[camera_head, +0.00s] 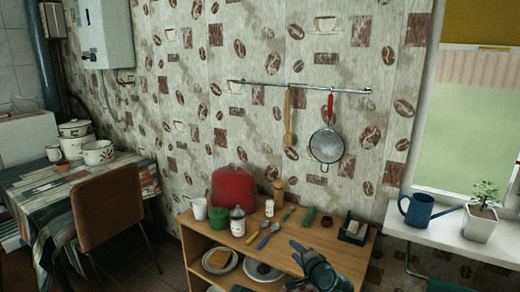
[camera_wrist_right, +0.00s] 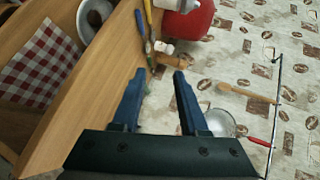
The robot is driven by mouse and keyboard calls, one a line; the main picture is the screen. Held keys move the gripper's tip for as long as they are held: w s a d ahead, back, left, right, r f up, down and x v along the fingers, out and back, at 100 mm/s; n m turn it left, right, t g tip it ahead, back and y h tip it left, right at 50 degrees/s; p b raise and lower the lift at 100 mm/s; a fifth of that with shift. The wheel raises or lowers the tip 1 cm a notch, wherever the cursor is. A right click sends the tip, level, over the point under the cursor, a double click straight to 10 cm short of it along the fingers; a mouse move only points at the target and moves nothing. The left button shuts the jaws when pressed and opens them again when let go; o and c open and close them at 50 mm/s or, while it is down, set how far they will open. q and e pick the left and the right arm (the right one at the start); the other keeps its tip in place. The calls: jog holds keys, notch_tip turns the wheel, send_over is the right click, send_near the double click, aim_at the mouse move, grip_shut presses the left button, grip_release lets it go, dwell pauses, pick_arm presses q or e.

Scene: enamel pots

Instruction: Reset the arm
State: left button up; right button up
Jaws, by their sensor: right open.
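My right gripper (camera_head: 298,251) is over the front of the wooden shelf unit (camera_head: 340,247), low in the head view. In the right wrist view its two dark fingers (camera_wrist_right: 159,76) stand apart with nothing between them. Beyond the fingertips the wrist view shows a wooden pepper mill (camera_wrist_right: 172,60) and long-handled utensils (camera_wrist_right: 146,22) on the shelf top. I cannot see my left gripper in either view.
A red canister (camera_head: 233,187), a green pot (camera_head: 219,218) and a white-lidded jar (camera_head: 237,222) stand on the shelf top. A strainer (camera_head: 327,146) hangs from a wall rail. A blue watering can (camera_head: 418,210) and a potted plant (camera_head: 481,222) stand on the windowsill.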

jog(key=s+f+n+g+h, duration=0.1)
jog(key=s+f+n+g, duration=0.65)
jog(key=f+n, duration=0.2)
jog(key=s+d+f+n+g+h, duration=0.2)
jog(key=s+d+f, duration=0.1)
jog(key=s, duration=0.2)
jog(key=s+d+f+n+g+h, duration=0.1)
jog(key=s+d+f+n+g, duration=0.15)
jog(key=s, duration=0.25)
jog(key=s+a+r+n+g+h+p, duration=0.1)
jog(key=s+a+r+n+p, duration=0.2)
jog(key=s+a+r+p, duration=0.3)
jog(key=a+r+p, duration=0.4)
jog(key=r+p, duration=0.1)
jog(key=shift+s+a+r+g+h, duration=0.25)
jog(key=shift+s+a+g+h, duration=0.1)
jog(key=shift+s+g+h, duration=0.05)
jog(key=shift+d, duration=0.15)
